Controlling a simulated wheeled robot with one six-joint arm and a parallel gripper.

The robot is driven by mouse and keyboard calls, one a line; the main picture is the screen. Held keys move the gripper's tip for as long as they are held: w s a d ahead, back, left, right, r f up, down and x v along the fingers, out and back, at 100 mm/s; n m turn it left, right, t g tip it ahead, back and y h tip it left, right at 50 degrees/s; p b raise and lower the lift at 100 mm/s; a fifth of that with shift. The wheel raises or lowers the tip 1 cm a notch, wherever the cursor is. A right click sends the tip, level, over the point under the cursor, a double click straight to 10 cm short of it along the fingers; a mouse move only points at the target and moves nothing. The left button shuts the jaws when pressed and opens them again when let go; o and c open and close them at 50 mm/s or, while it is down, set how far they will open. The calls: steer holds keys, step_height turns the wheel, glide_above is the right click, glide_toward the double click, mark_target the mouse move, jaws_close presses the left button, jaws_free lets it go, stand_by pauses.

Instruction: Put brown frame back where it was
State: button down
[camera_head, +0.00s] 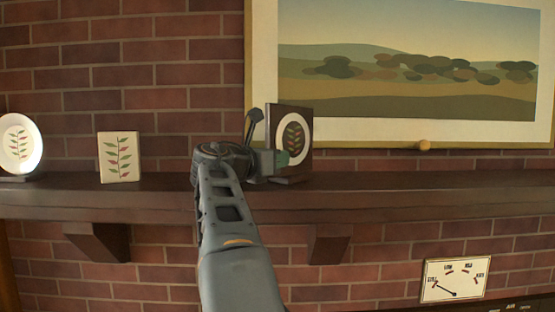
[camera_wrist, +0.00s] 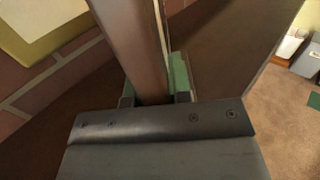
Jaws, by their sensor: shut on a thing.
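The brown frame (camera_head: 275,125) has a cream oval with a leaf sprig in it. It stands upright at the mantel shelf (camera_head: 420,188), right of the middle in the head view, with a dark foot at its bottom. I cannot tell whether the foot touches the shelf. My gripper (camera_head: 268,163) is at the frame's lower left side and shut on it. In the wrist view, the brown upright edge of the frame (camera_wrist: 139,45) runs between the fingers (camera_wrist: 153,98). My arm hides part of the shelf.
A white tile with a leaf sprig (camera_head: 119,157) and a round white plate (camera_head: 19,145) stand on the shelf to the left. A large landscape painting (camera_head: 400,85) hangs behind on the brick wall. The shelf looks clear to the right. A gauge panel (camera_head: 455,280) is below.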

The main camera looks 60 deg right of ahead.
steer(key=shift+f, duration=0.15)
steer(key=c, duration=1)
jaws_free()
steer(key=shift+c, duration=0.2)
steer(key=shift+r, duration=0.25)
steer(key=w+a+b, duration=0.2)
steer(key=a, duration=1)
steer(key=shift+d, duration=0.1)
